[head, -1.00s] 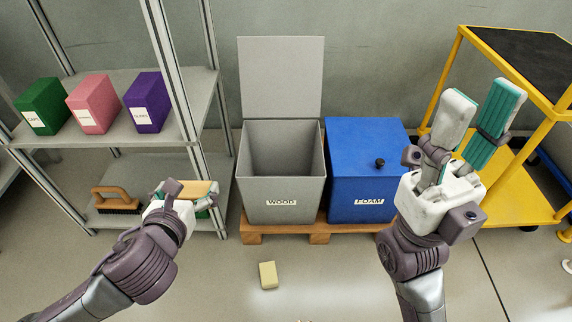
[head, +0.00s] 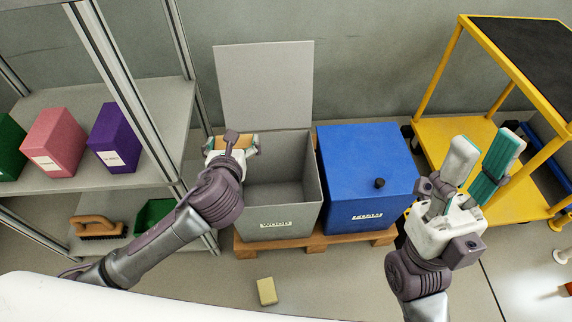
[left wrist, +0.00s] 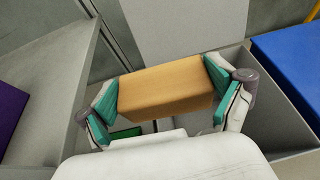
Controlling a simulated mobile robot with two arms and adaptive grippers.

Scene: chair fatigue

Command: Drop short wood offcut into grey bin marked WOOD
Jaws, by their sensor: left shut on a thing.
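The short wood offcut (left wrist: 165,91) is an orange-brown block held between the teal finger pads of my left gripper (left wrist: 162,95). In the head view the offcut (head: 233,142) shows small at my left gripper (head: 232,147), which is at the left rim of the grey bin (head: 308,185). The bin is marked WOOD and its grey lid stands open behind it. In the left wrist view the bin's wall (left wrist: 277,110) lies right of the offcut. My right gripper (head: 482,165) is open and empty, in front of the yellow cart.
A blue lidded bin (head: 365,165) marked FOAM stands right of the grey bin on a wooden pallet (head: 335,240). A metal shelf (head: 150,95) with coloured boxes is at left. A pale yellow block (head: 267,291) lies on the floor. A yellow cart (head: 440,75) stands at right.

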